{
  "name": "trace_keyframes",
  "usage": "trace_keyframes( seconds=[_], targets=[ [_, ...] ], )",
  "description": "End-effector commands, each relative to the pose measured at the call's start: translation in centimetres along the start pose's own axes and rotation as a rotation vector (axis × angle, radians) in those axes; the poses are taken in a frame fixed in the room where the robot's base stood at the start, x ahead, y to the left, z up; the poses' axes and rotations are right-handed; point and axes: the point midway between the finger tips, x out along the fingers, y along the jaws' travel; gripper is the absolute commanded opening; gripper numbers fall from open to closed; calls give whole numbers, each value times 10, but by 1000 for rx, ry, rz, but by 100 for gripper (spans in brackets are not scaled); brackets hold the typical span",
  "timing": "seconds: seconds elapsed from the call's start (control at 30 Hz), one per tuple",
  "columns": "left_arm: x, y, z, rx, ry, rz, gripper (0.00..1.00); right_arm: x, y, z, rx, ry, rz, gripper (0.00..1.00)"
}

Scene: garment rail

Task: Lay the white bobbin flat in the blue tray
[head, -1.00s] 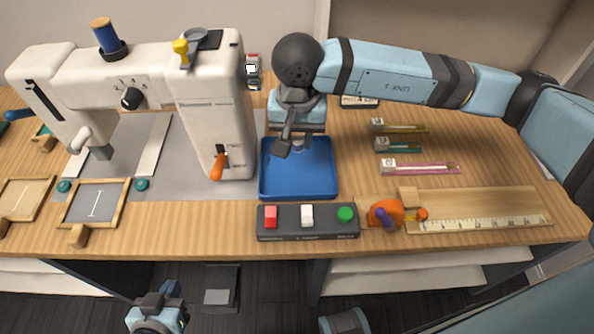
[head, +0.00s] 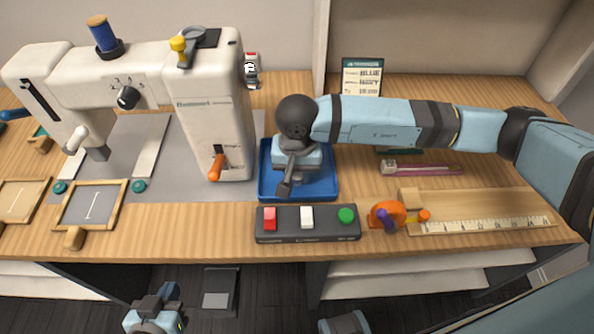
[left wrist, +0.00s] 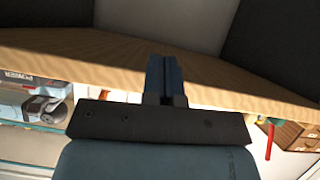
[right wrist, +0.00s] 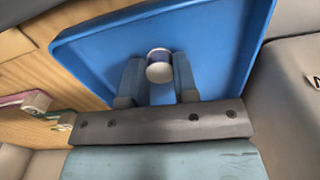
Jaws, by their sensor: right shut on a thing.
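The blue tray (head: 265,183) lies on the table right of the sewing machine. My right gripper (head: 297,170) is low over it and hides the bobbin in the head view. In the right wrist view the white bobbin (right wrist: 160,66) is between the two fingers of the right gripper (right wrist: 158,80), which is shut on it. One round end faces the camera, and the tray (right wrist: 215,45) is behind it. I cannot tell whether it touches the tray floor. My left gripper (head: 157,312) is below the table's front edge; its fingers (left wrist: 165,78) are together and empty.
The sewing machine (head: 215,120) stands left of the tray. A button box (head: 330,232) with red, white and green buttons is in front. An orange tape dispenser (head: 385,213) and a ruler board (head: 480,212) are to the right. A card (head: 361,77) stands behind my right arm.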

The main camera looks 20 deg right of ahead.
Motion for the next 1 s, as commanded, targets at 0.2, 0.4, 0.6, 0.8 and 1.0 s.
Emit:
trace_keyframes(
  seconds=[0.2, 0.4, 0.6, 0.8, 1.0],
  targets=[
    [1, 0, 1, -2, 5, 2, 0, 3, 0, 0, 0, 0, 0, 41],
    [0, 0, -3, -2, 12, 2, 0, 3, 0, 0, 0, 0, 0, 53],
    [-2, 0, -6, -1, 11, 1, 0, -1, 0, 0, 0, 0, 0, 53],
    [-1, 0, 0, 3, -7, -2, 0, -31, 0, 0, -1, 3, -2, 53],
    [-2, -2, -2, 6, -11, -6, 0, -76, -1, -1, 0, 2, -2, 53]
  ],
)
